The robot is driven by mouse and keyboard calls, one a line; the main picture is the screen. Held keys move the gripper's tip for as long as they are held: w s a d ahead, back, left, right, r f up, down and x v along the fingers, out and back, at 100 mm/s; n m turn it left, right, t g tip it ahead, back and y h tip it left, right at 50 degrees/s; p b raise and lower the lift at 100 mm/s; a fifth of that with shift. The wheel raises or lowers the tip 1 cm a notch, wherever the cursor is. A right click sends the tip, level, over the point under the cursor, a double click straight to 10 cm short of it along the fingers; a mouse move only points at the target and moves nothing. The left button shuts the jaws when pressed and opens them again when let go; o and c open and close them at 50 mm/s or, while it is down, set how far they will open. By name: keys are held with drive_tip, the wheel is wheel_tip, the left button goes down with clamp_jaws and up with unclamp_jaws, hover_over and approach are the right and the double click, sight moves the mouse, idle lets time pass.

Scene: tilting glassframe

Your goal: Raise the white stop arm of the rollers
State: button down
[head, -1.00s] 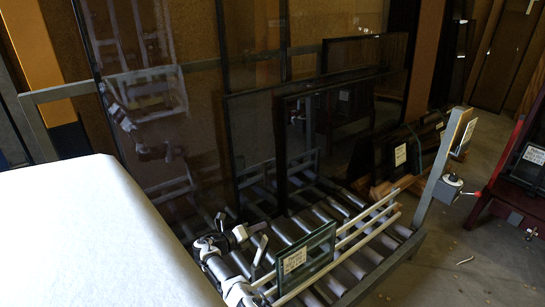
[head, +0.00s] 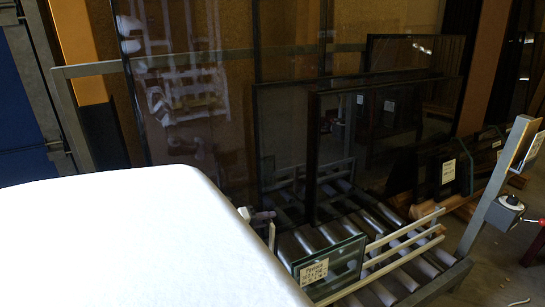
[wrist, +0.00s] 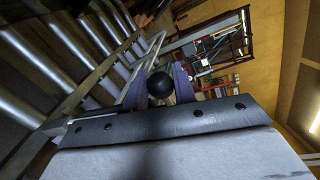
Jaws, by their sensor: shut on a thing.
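The white stop arm (head: 405,244), a pair of pale parallel rails, runs along the front edge of the rollers (head: 395,285) in the head view. Its near left end is hidden behind the glass sample and my white body. In the wrist view, my gripper (wrist: 163,88) has its two dark purplish fingers closed on either side of a round black knob (wrist: 159,84). Pale bars run away just behind the knob, but its joint to the stop arm is hidden.
A small labelled glass sample (head: 335,262) stands at the near front of the rollers. Large dark glass panes (head: 385,140) lean behind them. A grey post (head: 490,215) with a control box (head: 508,206) stands at the right. Open floor lies beyond it.

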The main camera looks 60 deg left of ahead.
drive_tip(key=a+b, duration=0.1)
drive_tip(key=b, duration=0.4)
drive_tip(key=a+f+b, duration=0.1)
drive_tip(key=b, duration=0.5)
drive_tip(key=shift+w+a+n, duration=0.15)
drive_tip(key=shift+w+n, duration=0.25)
drive_tip(key=shift+a+r+b, duration=0.15)
drive_tip(key=shift+r+b, duration=0.05)
drive_tip(key=shift+b, duration=0.55)
drive_tip(key=c, duration=1.2)
unclamp_jaws()
drive_tip(key=shift+s, duration=0.1)
drive_tip(key=shift+s, duration=0.1)
